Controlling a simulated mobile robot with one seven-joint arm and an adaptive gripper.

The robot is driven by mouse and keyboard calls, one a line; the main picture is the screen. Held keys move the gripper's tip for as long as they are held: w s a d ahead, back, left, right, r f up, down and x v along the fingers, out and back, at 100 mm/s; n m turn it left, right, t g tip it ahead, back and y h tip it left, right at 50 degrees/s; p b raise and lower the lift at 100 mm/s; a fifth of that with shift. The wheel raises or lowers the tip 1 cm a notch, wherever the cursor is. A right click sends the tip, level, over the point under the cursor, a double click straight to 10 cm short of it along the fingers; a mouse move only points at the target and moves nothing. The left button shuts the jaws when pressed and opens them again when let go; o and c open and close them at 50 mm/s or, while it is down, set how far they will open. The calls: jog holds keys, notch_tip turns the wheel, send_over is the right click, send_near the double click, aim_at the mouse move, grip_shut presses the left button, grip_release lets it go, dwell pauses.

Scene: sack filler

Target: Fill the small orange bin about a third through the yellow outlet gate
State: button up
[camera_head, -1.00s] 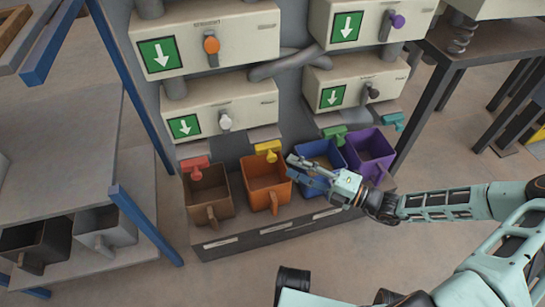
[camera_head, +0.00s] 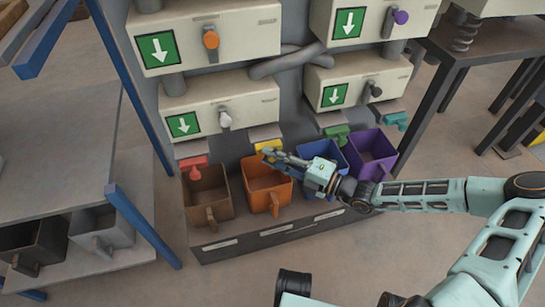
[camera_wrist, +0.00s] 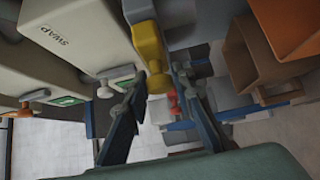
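The small orange bin (camera_head: 262,198) stands on the low shelf beneath the yellow outlet gate (camera_head: 268,146). I see no contents in the visible part of its inside. In the wrist view the orange bin (camera_wrist: 290,30) is at the upper right. My gripper (camera_head: 270,156) is at the gate, above the bin's back rim, and partly covers the gate in the head view. In the wrist view my gripper (camera_wrist: 158,84) is open, and the yellow gate's handle (camera_wrist: 157,82) shows between its fingertips. I cannot tell whether the fingers touch it.
A brown bin (camera_head: 207,200) under a red gate (camera_head: 195,166) stands left of the orange one. A blue bin (camera_head: 318,152) and a purple bin (camera_head: 371,158) stand to the right. A blue-framed shelf (camera_head: 140,225) is at the left.

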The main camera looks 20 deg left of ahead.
grip_shut()
jog(key=shift+s+d+r+p, duration=0.2)
jog(key=shift+s+d+p, duration=0.4)
jog(key=shift+p, duration=0.5)
jog(key=shift+s+f, duration=0.15)
jog(key=shift+s, duration=0.3)
jog(key=o, duration=0.6)
grip_release()
jog(key=shift+c, duration=0.2)
jog(key=v, duration=1.2)
